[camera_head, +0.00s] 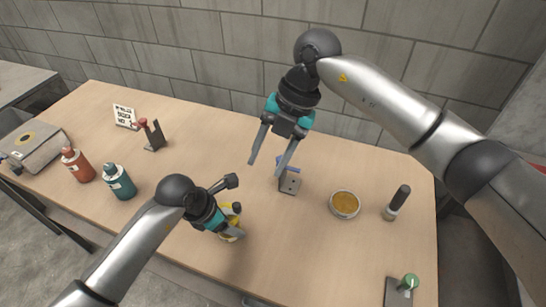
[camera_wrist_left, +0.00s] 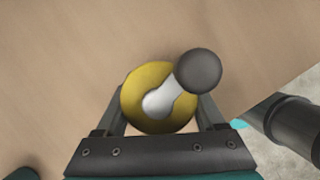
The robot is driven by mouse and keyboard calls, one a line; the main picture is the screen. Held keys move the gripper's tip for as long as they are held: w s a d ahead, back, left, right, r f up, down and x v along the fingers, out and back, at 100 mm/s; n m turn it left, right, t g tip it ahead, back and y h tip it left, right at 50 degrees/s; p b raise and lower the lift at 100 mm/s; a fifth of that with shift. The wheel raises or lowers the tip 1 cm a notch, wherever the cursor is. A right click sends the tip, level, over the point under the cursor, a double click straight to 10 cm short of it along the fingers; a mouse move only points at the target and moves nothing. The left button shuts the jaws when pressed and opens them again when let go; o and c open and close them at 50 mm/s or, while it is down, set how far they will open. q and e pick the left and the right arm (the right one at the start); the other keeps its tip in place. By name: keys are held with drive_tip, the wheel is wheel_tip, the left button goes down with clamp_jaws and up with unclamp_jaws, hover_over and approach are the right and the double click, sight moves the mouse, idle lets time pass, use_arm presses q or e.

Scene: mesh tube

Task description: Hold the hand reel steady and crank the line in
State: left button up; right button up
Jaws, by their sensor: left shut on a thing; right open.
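The yellow hand reel (camera_head: 236,220) is at the table's front edge, partly hidden by my left gripper. In the left wrist view the reel (camera_wrist_left: 142,82) is a round yellow body with a pale crank arm (camera_wrist_left: 163,99) and a dark round knob (camera_wrist_left: 198,71) at upper right. My left gripper (camera_wrist_left: 162,108) is shut on the reel, one finger on each side. My right gripper (camera_head: 266,168) is open and empty above the table, behind and to the right of the reel. I cannot make out any line.
A grey bracket with a blue bar (camera_head: 289,182) stands below the right gripper. Right of it are a bowl of yellow-brown contents (camera_head: 344,205) and a dark-handled tool (camera_head: 398,202). A red bottle (camera_head: 77,165) and a teal bottle (camera_head: 119,182) stand at left.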

drive_tip(key=m, duration=0.7)
drive_tip(key=d+m, duration=0.1)
drive_tip(key=m, duration=0.2)
drive_tip(key=shift+w+f+m, duration=0.1)
drive_tip(key=shift+f+m, duration=0.15)
drive_tip(key=shift+m, duration=0.15)
drive_tip(key=shift+c, duration=0.3)
